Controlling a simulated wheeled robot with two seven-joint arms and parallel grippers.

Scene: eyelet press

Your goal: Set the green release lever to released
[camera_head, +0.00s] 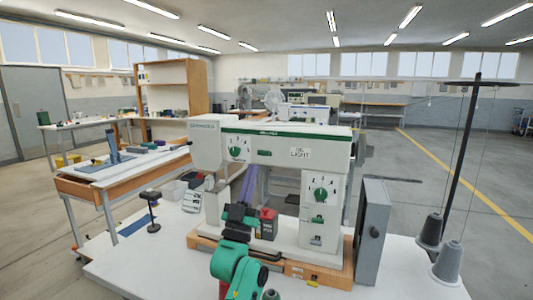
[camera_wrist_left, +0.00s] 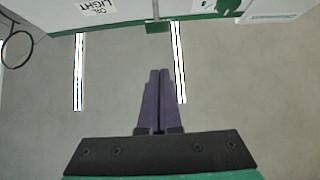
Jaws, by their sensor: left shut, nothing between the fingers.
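The white machine (camera_head: 275,140) has a green stripe and stands on a wooden base. A small green block-shaped part (camera_head: 264,153), which looks like the release lever, sits on the machine's front between a green dial (camera_head: 235,152) and the light label (camera_head: 300,152). In the left wrist view the green part (camera_wrist_left: 157,27) shows at the top, beyond my fingertips. Whether it is set or released I cannot tell. My left gripper (camera_head: 251,172) is shut and empty, its purple fingers pointing up below the green part. In the left wrist view its fingertips (camera_wrist_left: 160,72) are apart from it.
A second green dial (camera_head: 321,194) is on the machine's right column. A red and black box (camera_head: 268,222) stands close beside my left gripper. A grey box (camera_head: 371,232) and thread cones (camera_head: 430,231) are at the right. A black stand (camera_head: 152,208) is at the left.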

